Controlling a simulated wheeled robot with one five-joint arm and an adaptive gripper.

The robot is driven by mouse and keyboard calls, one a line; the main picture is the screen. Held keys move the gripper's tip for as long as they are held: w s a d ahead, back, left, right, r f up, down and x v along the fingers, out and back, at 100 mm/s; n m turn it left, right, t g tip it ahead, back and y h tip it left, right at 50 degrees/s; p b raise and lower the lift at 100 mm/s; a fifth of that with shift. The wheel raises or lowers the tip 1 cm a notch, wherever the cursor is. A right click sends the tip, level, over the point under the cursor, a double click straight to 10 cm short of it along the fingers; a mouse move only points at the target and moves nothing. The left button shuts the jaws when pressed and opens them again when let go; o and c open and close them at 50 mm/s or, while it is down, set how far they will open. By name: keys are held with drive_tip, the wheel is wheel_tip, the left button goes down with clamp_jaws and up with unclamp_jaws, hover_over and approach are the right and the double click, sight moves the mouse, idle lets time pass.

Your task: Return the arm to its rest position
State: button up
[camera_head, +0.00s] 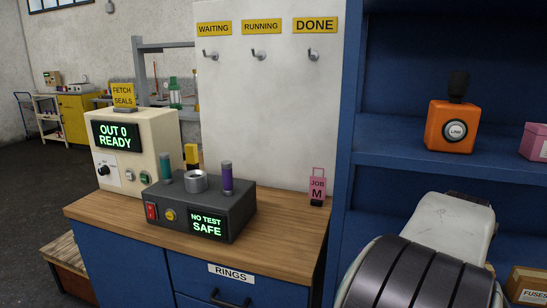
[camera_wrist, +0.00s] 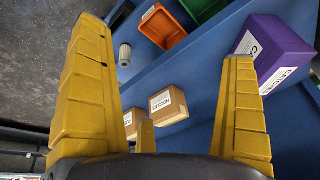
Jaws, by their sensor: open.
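In the head view my arm covers the lower right, in front of the blue shelf unit (camera_head: 352,110). The gripper itself is not in the head view.
A wooden-topped bench (camera_head: 285,220) holds a dark tester (camera_head: 190,215), a cream box (camera_head: 150,140) and a pink job tag (camera_head: 318,185). An orange box (camera_head: 452,127) stands on the shelf. The wrist view shows a purple box (camera_wrist: 270,50), cardboard box (camera_wrist: 169,106) and orange bin (camera_wrist: 162,27).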

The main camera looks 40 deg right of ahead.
drive_tip(key=w+a+f+n+y+p, duration=0.1)
drive_tip(key=w+a+n+p, duration=0.15)
drive_tip(key=a, duration=0.65)
drive_tip(key=w+a+f+n+y+p, duration=0.1)
drive_tip(key=w+a+n, duration=0.25)
drive_tip(key=a, duration=0.55)
drive_tip(key=w+a+r+n+t+y+p, duration=0.1)
drive_tip(key=a+r+n+p, duration=0.1)
drive_tip(key=a+n, duration=0.3)
drive_tip(key=w+a+r+n+t+p, duration=0.1)
drive_tip(key=w+a+r+n+p, duration=0.1)
drive_tip(key=a, duration=1)
drive_tip(key=shift+w+r+n+t+y+p, duration=0.3)
drive_tip(key=shift+r+n+p, duration=0.55)
drive_tip(key=shift+r+n, duration=0.65)
drive_tip(key=shift+s+f, duration=0.1)
drive_tip(key=shift+f, duration=0.1)
drive_tip(key=shift+c, duration=0.5)
